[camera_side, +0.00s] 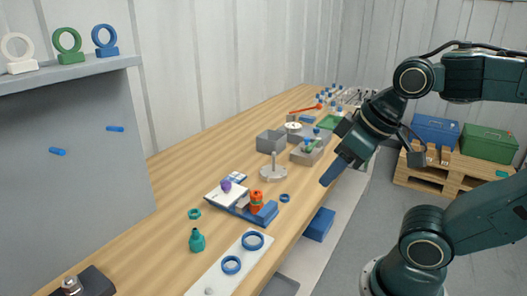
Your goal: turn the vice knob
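A small blue fixture (264,214) that looks like the vice lies on the wooden bench near the middle of the side view. An orange-red knob-like part (257,199) stands upright at it. A purple knob-like piece (226,186) sits on a white plate beside it. I cannot tell for sure which of these is the vice knob. My gripper (331,174) hangs in the air to the right of the fixture, pointing down and left, apart from it. Only one blue finger shape shows clearly, so its opening cannot be judged. I see nothing held in it.
A grey stand (273,172), a grey box (270,142) and a tray (312,150) stand farther back. A grey panel (75,160) rises at left.

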